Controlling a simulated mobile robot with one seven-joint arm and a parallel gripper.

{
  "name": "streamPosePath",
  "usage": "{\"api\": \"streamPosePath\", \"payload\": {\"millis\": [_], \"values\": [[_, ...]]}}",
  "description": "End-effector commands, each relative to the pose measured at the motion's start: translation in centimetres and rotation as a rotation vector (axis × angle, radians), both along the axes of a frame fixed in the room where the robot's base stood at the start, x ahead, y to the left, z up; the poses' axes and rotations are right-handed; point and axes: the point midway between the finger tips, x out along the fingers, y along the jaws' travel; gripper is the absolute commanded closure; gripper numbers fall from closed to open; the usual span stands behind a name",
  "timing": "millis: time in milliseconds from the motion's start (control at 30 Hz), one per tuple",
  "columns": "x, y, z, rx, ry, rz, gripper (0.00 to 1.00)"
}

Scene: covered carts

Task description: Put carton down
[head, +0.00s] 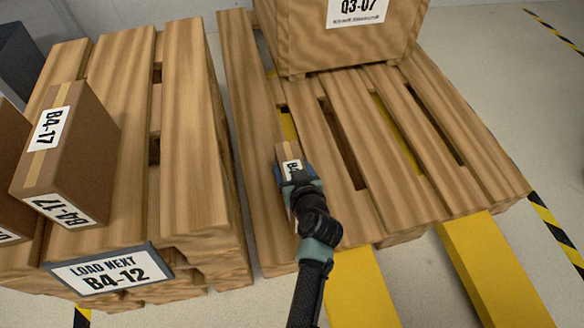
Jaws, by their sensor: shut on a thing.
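A small brown carton (286,150) with a white label, only partly readable as starting with "B4", is held at the end of my arm. My gripper (290,170) is shut on it; the fingertips are mostly hidden by the wrist. The carton appears over the left part of a wooden pallet (345,105). I cannot tell whether the carton touches the slats or hangs above them. Much of the carton is hidden behind the gripper.
A large wooden crate (290,40) labelled Q3-07 stands at the pallet's back. Yellow forks (480,260) run under the pallet. A pallet stack (190,130) at left bears brown cartons (85,145) labelled B4-17 and a sign (110,274) reading "LOAD NEXT B4-12". The right-hand slats are clear.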

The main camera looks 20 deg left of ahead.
Motion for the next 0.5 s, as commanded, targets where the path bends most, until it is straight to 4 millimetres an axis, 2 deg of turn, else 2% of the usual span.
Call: {"api": "streamPosePath", "payload": {"millis": [67,100,200,233,500], "values": [[0.16,0.0,-0.07,0.002,-0.006,-0.001,1.0],[-0.01,0.0,-0.22,0.0,0.0,0.0,0.2],[-0.02,0.0,-0.22,-0.001,0.001,0.0,0.02],[-0.02,0.0,-0.22,-0.001,0.001,0.0,0.0],[-0.02,0.0,0.0,-0.001,0.001,0.0,0.0]]}}
